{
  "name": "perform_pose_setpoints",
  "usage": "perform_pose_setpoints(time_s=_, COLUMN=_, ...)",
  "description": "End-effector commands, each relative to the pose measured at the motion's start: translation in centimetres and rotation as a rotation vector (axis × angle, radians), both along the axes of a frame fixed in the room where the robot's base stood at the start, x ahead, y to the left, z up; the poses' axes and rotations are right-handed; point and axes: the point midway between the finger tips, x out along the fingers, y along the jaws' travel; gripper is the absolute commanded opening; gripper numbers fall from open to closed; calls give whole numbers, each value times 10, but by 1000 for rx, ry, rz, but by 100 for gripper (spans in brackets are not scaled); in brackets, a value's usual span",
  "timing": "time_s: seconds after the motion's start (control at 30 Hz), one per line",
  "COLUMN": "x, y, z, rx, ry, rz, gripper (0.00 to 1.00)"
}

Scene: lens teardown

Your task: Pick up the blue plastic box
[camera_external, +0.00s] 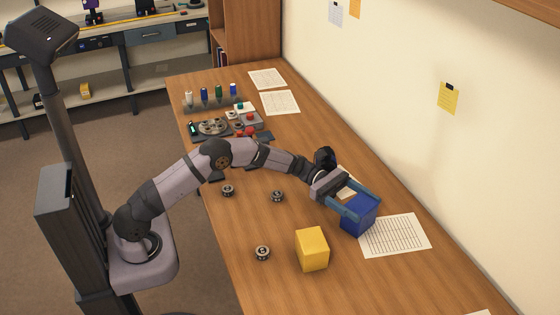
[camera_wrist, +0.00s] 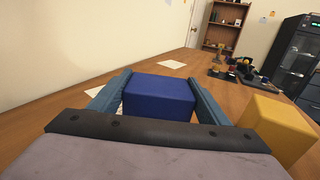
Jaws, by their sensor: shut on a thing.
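The blue plastic box (camera_external: 358,217) is at the right side of the wooden table, by a printed sheet. My gripper (camera_external: 359,200) reaches over it with its two fingers on either side of the box. In the wrist view the blue box (camera_wrist: 160,98) sits between the two blue-grey fingers (camera_wrist: 160,101), and the gripper is shut on it. In the external view the box's lower part shows below the fingers. I cannot tell whether its underside touches the table.
A yellow box (camera_external: 312,249) stands to the left and nearer the front; it also shows at the right of the wrist view (camera_wrist: 278,128). Several small round lens parts (camera_external: 262,253) lie on the table. A printed sheet (camera_external: 402,236) lies beside the blue box. Bottles and parts (camera_external: 212,127) stand farther back.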

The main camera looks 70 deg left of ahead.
Motion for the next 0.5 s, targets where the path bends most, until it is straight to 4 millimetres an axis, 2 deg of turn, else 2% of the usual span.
perform_pose_setpoints(time_s=0.17, x=0, y=0, z=15, rx=-1, ry=-5, rz=0, gripper=41)
perform_pose_setpoints(time_s=0.5, x=0, y=0, z=70, rx=0, ry=-7, rz=-1, gripper=41)
